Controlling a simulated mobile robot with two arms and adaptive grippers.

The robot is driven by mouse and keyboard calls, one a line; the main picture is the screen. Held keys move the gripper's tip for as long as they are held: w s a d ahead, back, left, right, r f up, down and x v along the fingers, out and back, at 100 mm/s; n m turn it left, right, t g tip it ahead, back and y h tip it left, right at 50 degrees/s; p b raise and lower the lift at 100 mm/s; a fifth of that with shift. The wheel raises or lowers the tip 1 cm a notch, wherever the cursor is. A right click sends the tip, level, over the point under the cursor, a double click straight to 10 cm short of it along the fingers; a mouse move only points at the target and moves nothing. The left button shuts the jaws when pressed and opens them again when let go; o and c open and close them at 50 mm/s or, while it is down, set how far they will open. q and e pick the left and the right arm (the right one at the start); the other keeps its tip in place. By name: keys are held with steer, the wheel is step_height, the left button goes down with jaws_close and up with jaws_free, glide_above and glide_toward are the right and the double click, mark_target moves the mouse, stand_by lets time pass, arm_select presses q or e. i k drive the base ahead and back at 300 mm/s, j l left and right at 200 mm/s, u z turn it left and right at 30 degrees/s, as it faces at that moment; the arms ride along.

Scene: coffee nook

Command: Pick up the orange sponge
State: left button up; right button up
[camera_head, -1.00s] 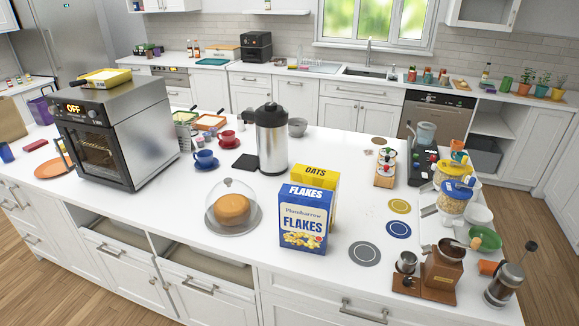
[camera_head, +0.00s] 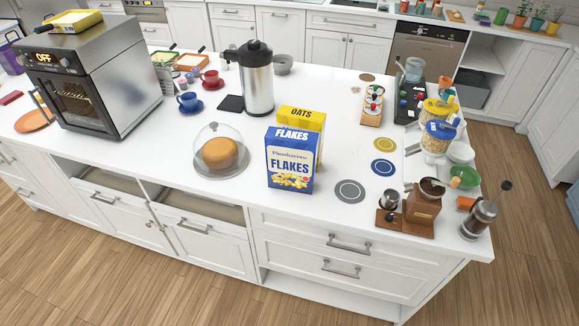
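A small orange block (camera_head: 466,203), which looks like the orange sponge, lies on the white island counter (camera_head: 330,228) near its right end. It sits between the wooden coffee grinder (camera_head: 424,203) and the French press (camera_head: 479,219), just in front of the green bowl (camera_head: 464,178). It is partly hidden and small in the picture. Neither of my grippers is in view.
A blue flakes box (camera_head: 290,162), a domed cake (camera_head: 220,153) and a steel air pot (camera_head: 257,80) stand mid-counter. A toaster oven (camera_head: 90,80) stands at left. Lidded jars (camera_head: 438,130) crowd the right end. The wooden floor (camera_head: 500,285) at front right is clear.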

mark_target(462, 204)
steer(key=z, duration=1.35)
